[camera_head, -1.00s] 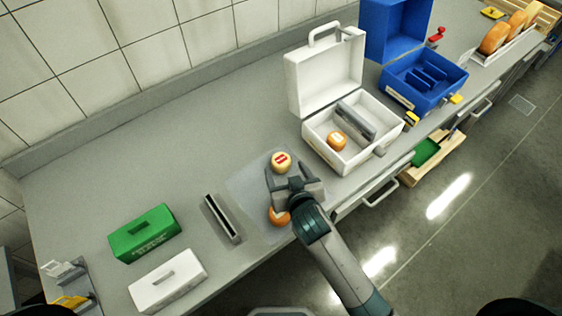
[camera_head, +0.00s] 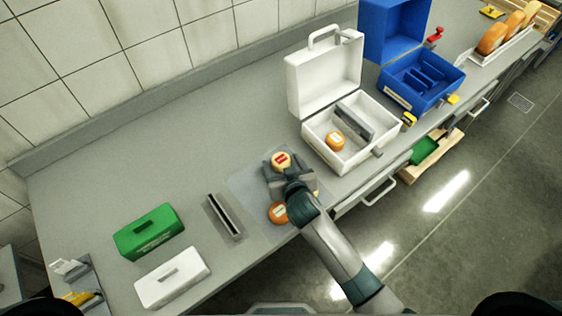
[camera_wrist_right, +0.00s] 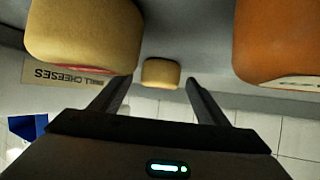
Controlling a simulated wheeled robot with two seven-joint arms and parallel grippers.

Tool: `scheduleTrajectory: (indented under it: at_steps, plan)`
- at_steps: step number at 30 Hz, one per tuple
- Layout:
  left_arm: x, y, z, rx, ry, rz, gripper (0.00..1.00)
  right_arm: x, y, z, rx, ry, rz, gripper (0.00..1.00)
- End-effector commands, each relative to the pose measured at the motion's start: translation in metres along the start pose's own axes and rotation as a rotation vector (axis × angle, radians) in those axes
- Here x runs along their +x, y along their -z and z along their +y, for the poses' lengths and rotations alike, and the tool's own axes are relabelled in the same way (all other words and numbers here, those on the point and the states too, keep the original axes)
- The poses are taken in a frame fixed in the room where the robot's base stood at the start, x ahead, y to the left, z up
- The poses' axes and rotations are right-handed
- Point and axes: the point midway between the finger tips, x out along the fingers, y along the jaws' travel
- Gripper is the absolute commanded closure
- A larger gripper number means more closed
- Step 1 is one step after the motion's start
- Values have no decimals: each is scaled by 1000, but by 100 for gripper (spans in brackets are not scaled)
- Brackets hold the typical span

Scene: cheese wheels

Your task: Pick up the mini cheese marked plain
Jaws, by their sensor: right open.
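A pale yellow mini cheese (camera_head: 281,159) with a red label sits at the far end of a grey mat (camera_head: 244,182). My right gripper (camera_head: 276,170) is open just on its near side. In the right wrist view, a small pale cheese (camera_wrist_right: 160,73) shows beyond and between the open fingers. An orange mini cheese (camera_head: 278,212) with a pale label sits on the mat's near side; an orange one (camera_wrist_right: 280,40) looms at right in the wrist view. A larger-looking pale cheese with a red label (camera_wrist_right: 85,30) is at left there, apparently hidden by my arm in the head view. Label words are unreadable.
An open white case (camera_head: 309,133) holds an orange cheese (camera_head: 335,141). An open blue case (camera_head: 405,92) stands beyond it. A slotted grey block (camera_head: 225,217), a green box (camera_head: 149,231) and a white box (camera_head: 172,277) are left. The counter behind the mat is clear.

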Motion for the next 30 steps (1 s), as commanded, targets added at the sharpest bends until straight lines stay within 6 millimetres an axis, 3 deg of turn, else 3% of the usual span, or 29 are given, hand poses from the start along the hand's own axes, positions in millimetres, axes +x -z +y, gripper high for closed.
scheduleTrajectory:
  at_steps: [3,9,21,30]
  plan:
    - [0,0,0,0,0,0,46,0,0,0,0,0,0,34]
    - [0,0,0,0,0,0,46,0,0,0,0,0,0,78]
    - [2,0,0,0,0,0,46,-2,4,0,0,0,2,78]
    - [13,-1,0,0,0,0,46,-17,34,0,2,0,7,78]
